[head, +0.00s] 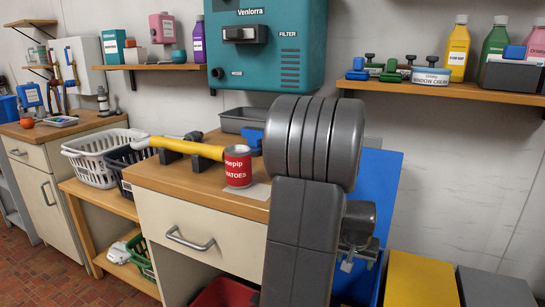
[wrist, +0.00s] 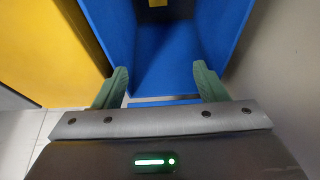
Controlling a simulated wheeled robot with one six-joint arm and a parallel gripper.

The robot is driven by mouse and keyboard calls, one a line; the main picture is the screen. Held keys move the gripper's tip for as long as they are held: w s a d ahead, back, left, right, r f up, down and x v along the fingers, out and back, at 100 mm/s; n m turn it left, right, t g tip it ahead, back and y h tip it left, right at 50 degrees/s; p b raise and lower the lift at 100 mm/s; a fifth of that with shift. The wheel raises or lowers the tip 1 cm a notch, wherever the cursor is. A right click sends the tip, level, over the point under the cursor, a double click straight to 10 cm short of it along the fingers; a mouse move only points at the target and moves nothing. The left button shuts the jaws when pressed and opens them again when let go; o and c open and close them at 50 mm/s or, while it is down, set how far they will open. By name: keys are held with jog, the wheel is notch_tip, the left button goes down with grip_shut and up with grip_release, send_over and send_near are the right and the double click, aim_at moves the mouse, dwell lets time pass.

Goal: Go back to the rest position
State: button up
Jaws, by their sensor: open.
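My gripper (wrist: 161,82) is open, with its two green fingers wide apart and nothing between them. In the wrist view it faces down into a blue container (wrist: 160,60). A small yellow thing shows at the top edge of that view, too cut off to name. In the head view my grey arm stands in the middle of the picture and hides most of my gripper. The blue container (head: 385,180) shows behind my arm there, with a tall blue panel against the wall.
A wooden-topped cabinet (head: 165,180) carries a red tomato can (head: 238,167) and a yellow-handled thing (head: 185,147), left of my arm. White (head: 90,160) and dark baskets stand further left. A yellow box (head: 420,280) and a grey one (head: 493,288) stand right. A shelf (head: 450,93) holds bottles.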

jog(key=a+b+x, duration=0.1)
jog(key=b+x, duration=0.1)
jog(key=x, duration=0.4)
jog(key=shift+s+d+r+p, duration=0.1)
jog(key=shift+d+r+p, duration=0.1)
jog(key=shift+r+p, duration=0.95)
jog(key=shift+d+r+p, duration=0.25)
jog(key=shift+r+p, duration=0.6)
jog(key=shift+r, duration=0.5)
jog(key=shift+f, duration=0.1)
